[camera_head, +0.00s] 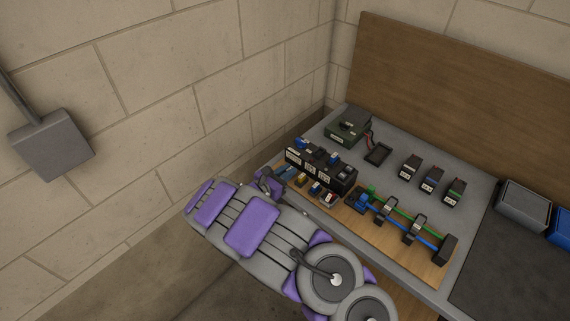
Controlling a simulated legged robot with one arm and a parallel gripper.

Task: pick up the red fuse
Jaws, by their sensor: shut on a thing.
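A small part with a red and pale face (328,199) sits at the right end of a short row of small coloured parts on the wooden board. It looks like the red fuse, but it is too small to be sure. My grey and purple arm reaches up from the bottom. My gripper (268,184) is the dark end at the bench's left front edge, left of that row. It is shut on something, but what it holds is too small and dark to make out. The gripper appears apart from the red-faced part.
A black block (320,174) with several modules stands behind the row. Blue and green tubes with black clamps (414,228) run to the right. Walls are behind and left.

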